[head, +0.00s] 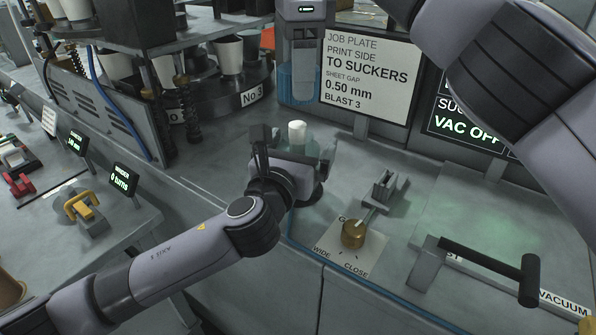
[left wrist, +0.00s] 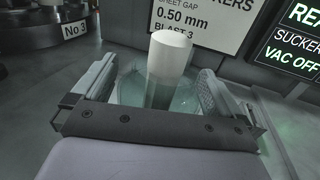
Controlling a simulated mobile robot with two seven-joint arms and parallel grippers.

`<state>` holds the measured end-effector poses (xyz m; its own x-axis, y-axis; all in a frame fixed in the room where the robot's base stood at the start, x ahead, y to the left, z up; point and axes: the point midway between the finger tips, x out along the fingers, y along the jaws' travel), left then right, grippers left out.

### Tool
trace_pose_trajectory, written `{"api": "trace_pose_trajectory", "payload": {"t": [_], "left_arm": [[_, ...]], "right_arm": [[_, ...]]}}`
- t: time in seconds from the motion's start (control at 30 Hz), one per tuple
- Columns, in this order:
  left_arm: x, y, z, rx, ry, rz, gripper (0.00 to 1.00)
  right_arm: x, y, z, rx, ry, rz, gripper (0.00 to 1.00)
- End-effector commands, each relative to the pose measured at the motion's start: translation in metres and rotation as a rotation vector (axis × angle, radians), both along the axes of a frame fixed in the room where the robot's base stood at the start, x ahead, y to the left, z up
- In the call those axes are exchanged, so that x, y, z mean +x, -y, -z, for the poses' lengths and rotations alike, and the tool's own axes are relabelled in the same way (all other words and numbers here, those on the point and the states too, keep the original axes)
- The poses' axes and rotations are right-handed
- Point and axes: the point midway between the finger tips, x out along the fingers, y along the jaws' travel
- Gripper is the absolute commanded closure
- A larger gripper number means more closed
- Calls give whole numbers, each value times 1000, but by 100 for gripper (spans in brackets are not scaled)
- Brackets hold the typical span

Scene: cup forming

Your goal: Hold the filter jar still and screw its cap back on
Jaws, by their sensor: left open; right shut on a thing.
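The filter jar (head: 311,146) is clear and greenish and stands upright on the grey counter. A white cylinder (head: 297,131) stands up out of it. No cap shows on the jar. My left gripper (head: 293,150) is open, with its fingers on either side of the jar. In the left wrist view the jar (left wrist: 130,91) and the white cylinder (left wrist: 170,55) show between the two spread fingers. The jar's lower part is hidden by the gripper. My right arm comes in from the upper right, but its gripper is outside both views, and the cap is not visible.
A brass knob (head: 353,234) and a metal bracket (head: 385,188) stand right of the jar. A black-handled lever (head: 488,265) is farther right. A unit with a blue-filled bowl (head: 299,82) and a printed sign (head: 366,77) stand behind. A carousel with cups (head: 230,56) is at the back left.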

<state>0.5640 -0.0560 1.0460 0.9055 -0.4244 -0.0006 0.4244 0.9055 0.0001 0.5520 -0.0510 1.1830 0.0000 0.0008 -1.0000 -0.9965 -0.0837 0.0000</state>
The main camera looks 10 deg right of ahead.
Motion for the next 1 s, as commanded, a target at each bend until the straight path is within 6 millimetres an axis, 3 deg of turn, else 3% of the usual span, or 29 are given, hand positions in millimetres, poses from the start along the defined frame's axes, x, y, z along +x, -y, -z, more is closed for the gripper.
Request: {"api": "trace_pose_trajectory", "payload": {"t": [0.33,0.5,0.57,0.67,1.0], "left_arm": [[1,1,0,0,0,1,3],[1,1,0,0,0,1,59],[1,1,0,0,0,0,72],[1,1,0,0,0,0,72],[1,1,0,0,-1,0,72]], "right_arm": [[0,0,0,0,0,0,66],[0,0,0,0,0,0,66],[0,0,0,0,0,0,66],[0,0,4,0,-1,0,66],[0,0,44,-2,-3,-2,66]]}}
